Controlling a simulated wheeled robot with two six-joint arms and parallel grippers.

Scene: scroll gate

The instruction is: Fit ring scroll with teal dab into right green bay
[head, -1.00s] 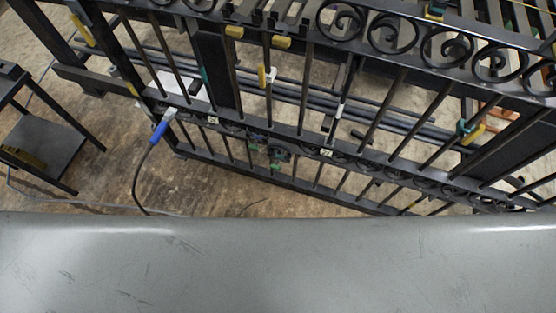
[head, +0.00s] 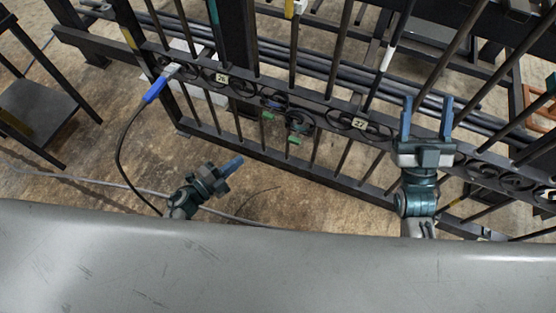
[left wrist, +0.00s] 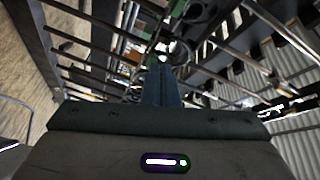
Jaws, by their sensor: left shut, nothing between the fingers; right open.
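In the head view, two small green marks, one at the left (head: 268,115) and one at the right (head: 294,140), show on the gate's scroll band between tags 26 and 27. Dark curled pieces sit just above them. Which piece is the ring scroll, and any teal dab on it, is too small to tell. My left gripper (head: 236,164) is shut and empty, below and left of the green marks, apart from the gate. Its closed fingers also show in the left wrist view (left wrist: 164,82). My right gripper (head: 427,112) is open and empty, fingers pointing up, in front of the gate right of tag 27.
The dark gate's upright bars (head: 340,55) and lower rail (head: 260,155) fill the upper view. A blue-handled tool with a black cable (head: 155,90) is at the gate's left. A dark stand (head: 38,110) is at far left. A grey surface (head: 270,260) spans the front.

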